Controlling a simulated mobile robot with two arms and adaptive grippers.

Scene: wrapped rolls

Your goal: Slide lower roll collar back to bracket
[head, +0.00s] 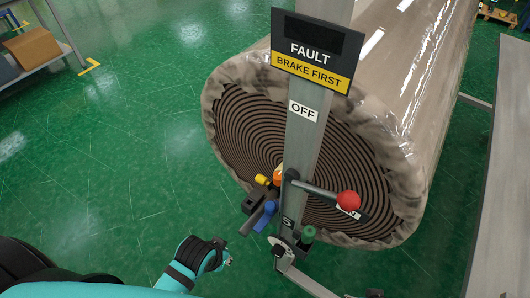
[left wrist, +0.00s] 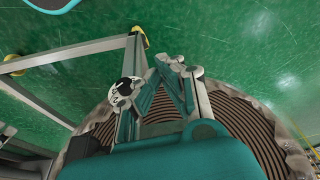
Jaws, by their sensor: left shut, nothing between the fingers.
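The large wrapped roll (head: 225,98) lies behind a grey post, its spiral end facing me; the end also shows in the left wrist view (left wrist: 262,135). Near the roll's core, yellow (head: 262,180) and orange (head: 278,176) parts sit by the post, with a dark block and a blue handle (head: 264,215) below. I cannot tell which part is the collar or the bracket. A grey round plate (head: 283,250) is low on the post. My left gripper (head: 230,262) is shut and empty, left of that plate and apart from it; its fingers (left wrist: 178,66) show in the left wrist view. My right gripper is not in view.
The post carries a FAULT / BRAKE FIRST sign (head: 309,50), an OFF label (head: 303,111) and a lever with a red knob (head: 348,201). A green knob (head: 308,234) is low on it. A shelf with boxes (head: 32,48) stands upper left. The green floor at left is clear.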

